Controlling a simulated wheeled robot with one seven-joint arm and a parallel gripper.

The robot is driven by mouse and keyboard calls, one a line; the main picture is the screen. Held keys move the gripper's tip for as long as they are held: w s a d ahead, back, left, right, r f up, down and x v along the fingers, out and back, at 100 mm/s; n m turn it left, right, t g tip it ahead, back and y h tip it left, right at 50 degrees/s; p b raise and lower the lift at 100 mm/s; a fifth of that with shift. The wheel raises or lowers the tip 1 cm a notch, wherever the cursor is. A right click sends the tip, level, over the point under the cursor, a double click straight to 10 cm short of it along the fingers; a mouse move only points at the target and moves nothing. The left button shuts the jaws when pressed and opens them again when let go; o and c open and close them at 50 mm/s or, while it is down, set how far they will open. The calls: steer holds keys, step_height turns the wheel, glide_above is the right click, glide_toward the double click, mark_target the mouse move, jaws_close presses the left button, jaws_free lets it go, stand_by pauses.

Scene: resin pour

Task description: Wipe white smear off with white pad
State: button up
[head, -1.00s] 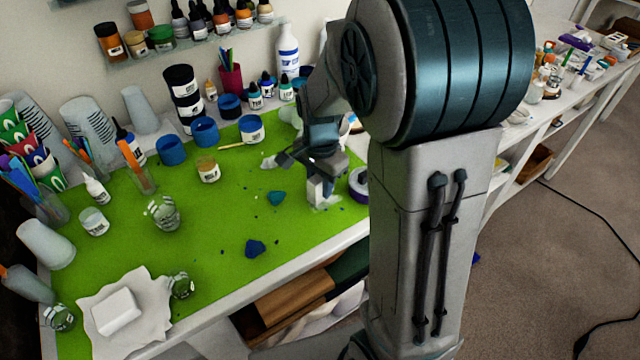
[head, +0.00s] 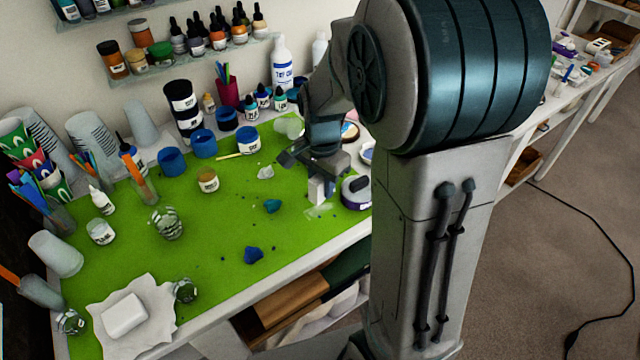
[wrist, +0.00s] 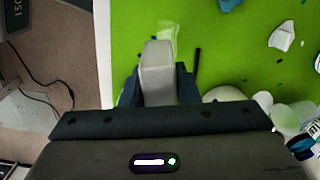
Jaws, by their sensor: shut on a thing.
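My gripper (head: 320,178) is shut on the white pad (head: 316,191), low over the green mat (head: 225,245) near its front right edge. In the wrist view the pad (wrist: 158,72) stands out between the two dark fingers. The white smear (head: 319,211) is a faint, pale film on the mat at the pad's lower end. In the wrist view the smear (wrist: 168,38) shows as a thin streak just beyond the pad. The pad hides part of it, and I cannot tell whether the pad's underside touches the mat.
A purple-and-white round item (head: 356,193) sits close to the right of the pad. A teal lump (head: 272,206) and a blue lump (head: 253,255) lie to the left. Blue cups (head: 171,161) and bottles stand behind. The mat's middle is mostly clear.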

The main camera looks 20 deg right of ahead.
steer(key=shift+r+p, duration=0.8)
steer(key=shift+r, duration=0.5)
steer(key=shift+f, duration=0.1)
